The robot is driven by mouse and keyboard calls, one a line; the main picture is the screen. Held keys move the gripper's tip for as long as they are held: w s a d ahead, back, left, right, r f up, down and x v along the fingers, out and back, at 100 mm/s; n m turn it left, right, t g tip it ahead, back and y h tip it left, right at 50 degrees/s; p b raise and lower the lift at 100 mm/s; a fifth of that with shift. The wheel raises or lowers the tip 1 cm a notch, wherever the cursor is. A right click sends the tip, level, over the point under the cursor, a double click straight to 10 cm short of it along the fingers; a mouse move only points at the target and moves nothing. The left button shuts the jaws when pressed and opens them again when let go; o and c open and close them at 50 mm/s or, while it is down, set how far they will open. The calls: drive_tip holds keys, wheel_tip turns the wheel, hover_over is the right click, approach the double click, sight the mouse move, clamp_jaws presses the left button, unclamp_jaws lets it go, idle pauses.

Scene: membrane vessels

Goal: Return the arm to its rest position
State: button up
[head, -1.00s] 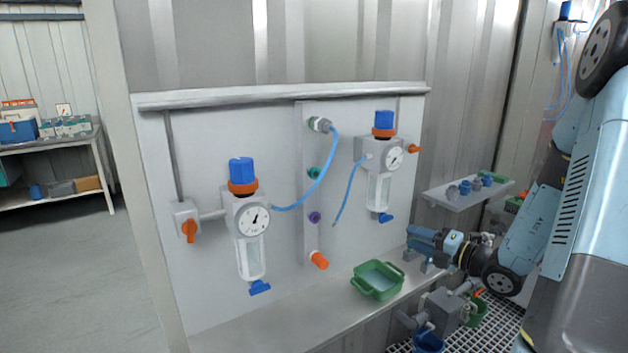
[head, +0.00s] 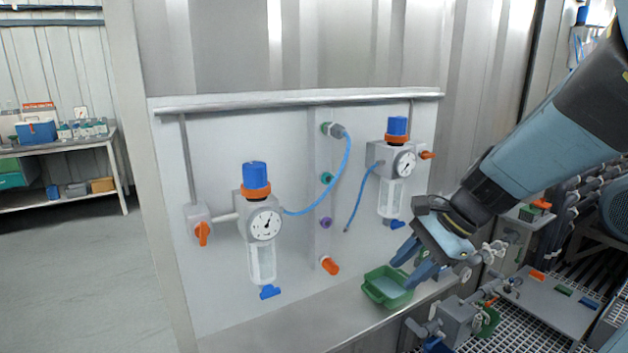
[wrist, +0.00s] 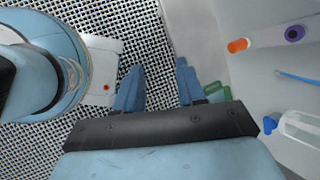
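My arm reaches in from the upper right of the head view. My gripper (head: 402,272) hangs at its end, pointing down and left, in front of the panel's lower right and close beside the green tray. In the wrist view my gripper (wrist: 160,75) has its two blue fingers apart with nothing between them; grating shows through the gap. The green tray (head: 372,293) sits on the ledge and is partly behind the fingers; a bit of it shows in the wrist view (wrist: 217,92).
The wall panel (head: 215,295) carries two gauge units with blue caps (head: 255,175) (head: 397,126), blue hoses (head: 345,165) and an orange plug (head: 329,265). Grey valve fittings (head: 455,318) stand below the ledge (head: 300,338). Open floor (head: 80,270) lies at left.

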drive_tip(key=s+d+r+n+t+h, duration=0.4)
drive_tip(key=s+d+r+n+h, duration=0.2)
drive_tip(key=r+n, duration=0.3)
drive_tip(key=n, duration=0.4)
drive_tip(key=shift+d+f, duration=0.1)
idle(0.5)
